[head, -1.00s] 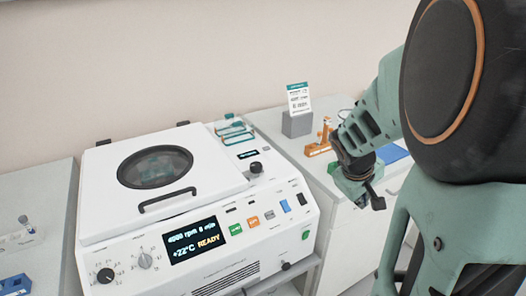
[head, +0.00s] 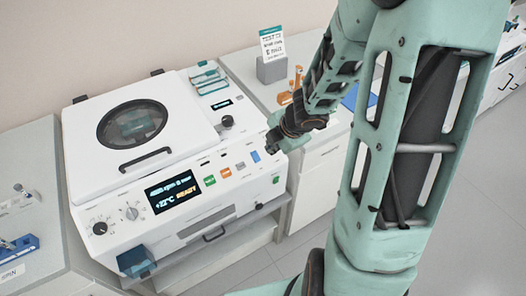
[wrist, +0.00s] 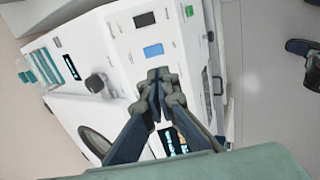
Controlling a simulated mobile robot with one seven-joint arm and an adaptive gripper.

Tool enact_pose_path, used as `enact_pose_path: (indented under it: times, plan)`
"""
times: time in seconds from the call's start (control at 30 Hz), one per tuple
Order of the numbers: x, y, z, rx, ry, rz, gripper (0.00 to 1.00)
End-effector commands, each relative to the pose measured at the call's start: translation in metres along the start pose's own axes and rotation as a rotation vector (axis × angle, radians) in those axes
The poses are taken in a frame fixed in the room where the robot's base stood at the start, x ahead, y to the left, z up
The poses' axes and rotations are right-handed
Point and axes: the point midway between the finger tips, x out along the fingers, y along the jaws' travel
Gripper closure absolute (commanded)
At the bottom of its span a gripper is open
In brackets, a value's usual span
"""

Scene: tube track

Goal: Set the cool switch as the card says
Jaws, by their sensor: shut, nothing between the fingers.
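The white centrifuge (head: 95,165) has a front panel with a blue rocker switch (head: 255,156), which also shows in the wrist view (wrist: 153,50). A dark rocker switch (wrist: 144,19) sits beside it. Their labels are too small to read, and I cannot tell which way either is tipped. My gripper (head: 274,144) is shut and empty over the right end of the panel. In the wrist view its fingertips (wrist: 159,76) appear just short of the blue switch; contact cannot be told. The card (head: 272,44) stands upright behind; its text is too blurred to read.
The panel also has a lit display (head: 173,193) reading READY, a green button (head: 210,181), an orange button (head: 225,173) and dark knobs at the left. The lid is closed. An orange stand (head: 290,92) is on the right counter. My arm covers much of the right.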

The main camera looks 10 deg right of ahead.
Motion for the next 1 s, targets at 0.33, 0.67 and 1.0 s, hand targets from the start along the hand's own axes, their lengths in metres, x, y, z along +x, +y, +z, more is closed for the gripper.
enact_pose_path:
  times: [0.33,0.67,1.0]
  plan:
    - [0.001,0.000,0.000,-0.001,0.001,0.000,1.00]
    - [0.015,0.000,-0.002,0.001,0.005,-0.001,1.00]
    - [0.059,-0.003,0.000,-0.001,0.000,0.000,1.00]
